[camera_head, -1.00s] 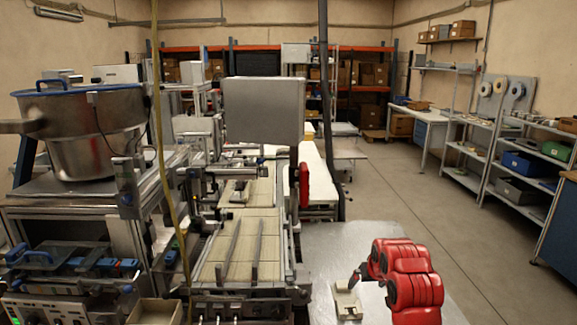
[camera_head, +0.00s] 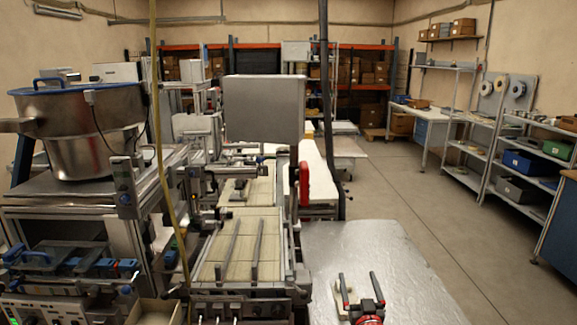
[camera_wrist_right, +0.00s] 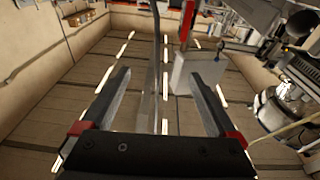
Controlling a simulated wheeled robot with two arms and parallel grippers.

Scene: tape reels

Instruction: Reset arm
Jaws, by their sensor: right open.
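My right gripper (camera_head: 361,292) is low in the head view, over the silvery metal table (camera_head: 400,262). Its two dark fingers stand apart with nothing between them. In the right wrist view the gripper (camera_wrist_right: 160,90) is also open and empty, with the room and a grey panel (camera_wrist_right: 198,75) beyond it. A small pale box-like part (camera_head: 343,300) is on the table beside the left finger, partly hidden by it. I cannot tell whether they touch. My left gripper is not in view.
A conveyor (camera_head: 240,245) with pale slats and a grey screen (camera_head: 263,108) stand left of the metal table. A large metal bowl (camera_head: 80,135) is at the far left. Shelves (camera_head: 510,165) line the right wall. The floor (camera_head: 420,190) between is clear.

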